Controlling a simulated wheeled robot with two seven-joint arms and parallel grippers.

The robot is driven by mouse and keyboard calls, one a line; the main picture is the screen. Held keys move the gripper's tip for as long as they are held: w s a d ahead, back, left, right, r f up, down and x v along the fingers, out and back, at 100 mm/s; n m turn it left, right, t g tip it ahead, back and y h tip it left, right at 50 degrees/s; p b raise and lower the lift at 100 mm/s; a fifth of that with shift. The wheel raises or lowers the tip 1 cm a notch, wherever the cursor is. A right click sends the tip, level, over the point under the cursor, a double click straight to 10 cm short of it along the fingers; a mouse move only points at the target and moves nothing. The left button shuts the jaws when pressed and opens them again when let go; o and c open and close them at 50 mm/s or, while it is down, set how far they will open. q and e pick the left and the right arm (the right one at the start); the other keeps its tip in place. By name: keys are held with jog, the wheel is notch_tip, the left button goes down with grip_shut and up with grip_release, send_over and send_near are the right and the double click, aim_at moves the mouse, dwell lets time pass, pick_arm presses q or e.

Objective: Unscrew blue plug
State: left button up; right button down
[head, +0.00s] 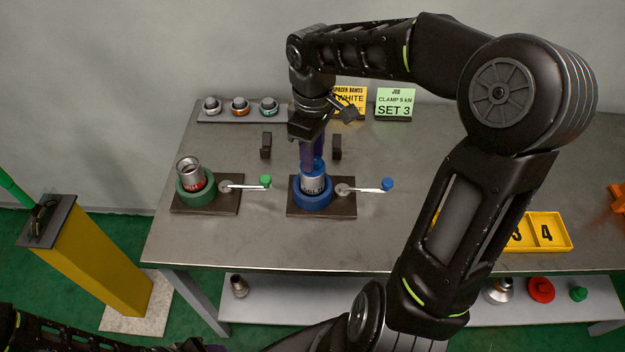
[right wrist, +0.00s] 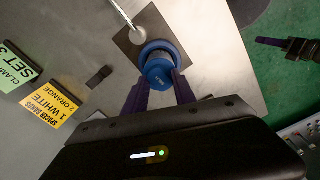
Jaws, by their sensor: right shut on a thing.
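The blue plug (head: 313,164) sits on top of a silver pipe (head: 313,184) marked with lettering. That pipe stands upright in the blue vise (head: 313,201). My right gripper (head: 312,160) points down from above and is shut on the blue plug. In the right wrist view the purple fingers (right wrist: 160,88) lie on either side of the plug (right wrist: 158,72). The plug's threads and how deep it sits are hidden. My left gripper (right wrist: 268,41) shows only small and at the edge, away from the vises; its jaw state is unclear.
A green vise (head: 195,190) holds another open-topped pipe to the left. Lever handles with green (head: 265,180) and blue (head: 387,184) knobs lie beside the vises. Ringed fittings (head: 240,105) and sign cards (head: 394,104) stand behind.

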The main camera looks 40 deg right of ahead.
jog(key=shift+f+m+b, duration=0.15)
jog(key=shift+m+b, duration=0.5)
jog(key=shift+m, duration=0.45)
jog(key=m+b, duration=0.1)
jog(key=m, duration=0.2)
jog(key=shift+m, duration=0.3)
jog(key=m+b, duration=0.1)
jog(key=m, duration=0.2)
jog(key=shift+m, duration=0.3)
jog(key=m+b, duration=0.1)
jog(key=m, duration=0.2)
jog(key=shift+r+m, duration=0.2)
jog(key=shift+m, duration=0.8)
